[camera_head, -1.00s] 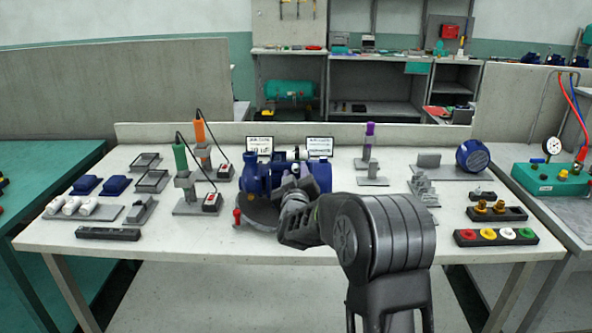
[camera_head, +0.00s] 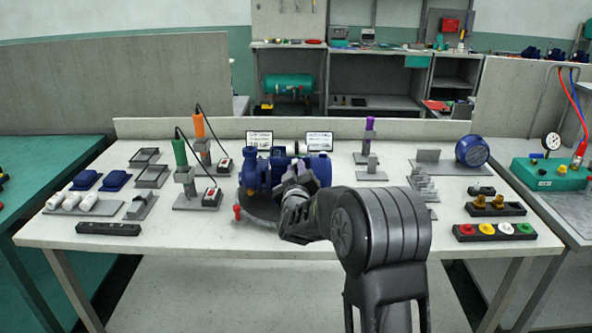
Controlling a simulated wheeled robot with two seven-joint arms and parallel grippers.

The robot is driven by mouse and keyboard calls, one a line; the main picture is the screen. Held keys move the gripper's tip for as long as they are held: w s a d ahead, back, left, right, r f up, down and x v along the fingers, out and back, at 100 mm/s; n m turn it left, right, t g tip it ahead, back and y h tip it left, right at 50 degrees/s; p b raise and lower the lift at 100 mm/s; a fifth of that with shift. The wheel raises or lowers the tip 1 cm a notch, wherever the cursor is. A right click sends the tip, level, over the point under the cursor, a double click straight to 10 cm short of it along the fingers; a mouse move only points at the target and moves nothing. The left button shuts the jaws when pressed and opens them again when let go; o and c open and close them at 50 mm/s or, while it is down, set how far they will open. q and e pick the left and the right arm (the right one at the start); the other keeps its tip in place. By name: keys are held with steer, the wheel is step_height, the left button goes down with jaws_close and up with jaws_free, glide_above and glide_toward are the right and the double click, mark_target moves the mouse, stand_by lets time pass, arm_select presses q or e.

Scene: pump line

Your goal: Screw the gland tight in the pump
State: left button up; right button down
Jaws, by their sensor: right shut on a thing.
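The blue pump (camera_head: 254,178) stands on a dark round base (camera_head: 258,208) at the middle of the table, with a small red knob (camera_head: 237,212) at the base's left edge. My right gripper (camera_head: 298,176) is at the near right side of the pump, its fingers against or just in front of the blue body. It is shut on a small part, apparently the gland, which the fingers and wrist hide. How deep the gland sits in the pump cannot be seen. My left gripper is not in view.
Two corded tools, green (camera_head: 180,153) and orange (camera_head: 199,126), stand left of the pump. Two small screens (camera_head: 319,141) stand behind it.

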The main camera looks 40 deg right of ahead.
steer(key=shift+d+r, duration=0.1)
steer(key=shift+r, duration=0.1)
steer(key=m+b, duration=0.2)
steer(key=b, duration=0.1)
steer(key=shift+f, duration=0.2)
steer(key=c, duration=1.8)
jaws_free()
steer(key=shift+r+m, duration=0.15)
steer(key=shift+m, duration=0.35)
steer(key=shift+o, duration=0.9)
steer(key=shift+r, duration=0.1)
steer(key=shift+o, duration=1.2)
